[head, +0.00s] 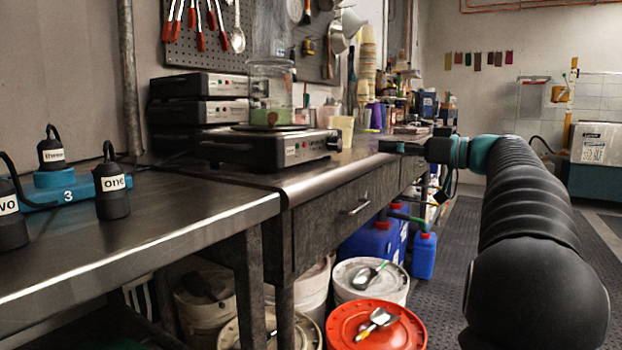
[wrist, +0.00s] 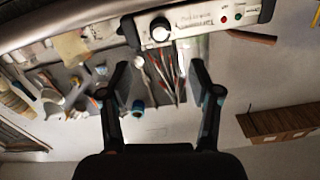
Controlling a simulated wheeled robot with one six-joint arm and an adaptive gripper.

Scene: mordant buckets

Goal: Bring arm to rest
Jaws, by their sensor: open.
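My arm stretches forward on the right of the head view, and my gripper (head: 392,147) is at its far end, near the bench's front edge. In the wrist view my gripper (wrist: 157,80) shows two dark fingers spread apart with nothing between them. That view is upside down, with the pegboard tools beyond the fingers. In the head view the fingertips are small and hard to make out.
A hot plate (head: 272,147) with a glass beaker (head: 270,85) stands on the bench. Black weights labelled "one" (head: 112,190) and "three" (head: 52,150) are at left. Buckets with an orange lid (head: 350,318) and a white lid (head: 350,285) stand below. The floor mat (head: 450,270) shows clear stretches.

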